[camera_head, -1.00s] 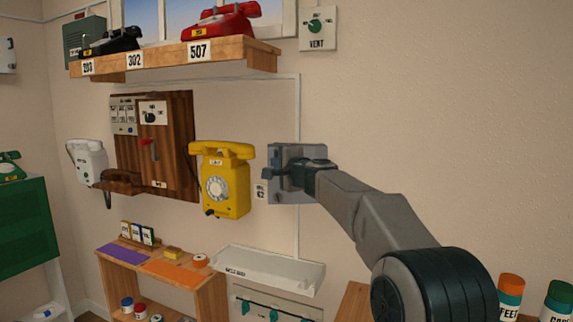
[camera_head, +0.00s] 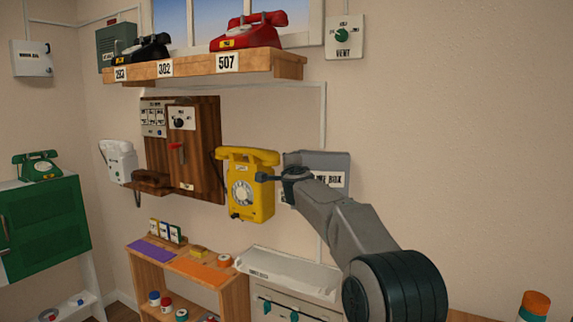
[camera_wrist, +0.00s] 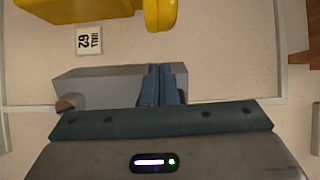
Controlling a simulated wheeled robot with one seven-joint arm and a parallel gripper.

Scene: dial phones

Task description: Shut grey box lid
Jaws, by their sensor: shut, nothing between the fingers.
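The grey box (camera_head: 338,161) is on the wall right of the yellow phone, partly hidden behind my arm. A grey face with a white label, partly readable as "BOX", shows toward the head camera. I cannot tell whether the lid is flush with the box. My gripper (camera_head: 262,177) is shut and empty, in front of the box's left part and beside the yellow phone. In the wrist view the shut fingers (camera_wrist: 162,85) overlap the grey box (camera_wrist: 105,82); contact cannot be told. A small rounded part shows at its lower left.
The yellow phone (camera_head: 247,187) hangs close to the fingertips. A wooden shelf (camera_head: 200,68) with phones is above. A wooden panel (camera_head: 205,150) and a white phone (camera_head: 119,160) are to the left. A low wooden stand (camera_head: 140,262) and a white tray (camera_head: 290,266) are below. The right wall is clear.

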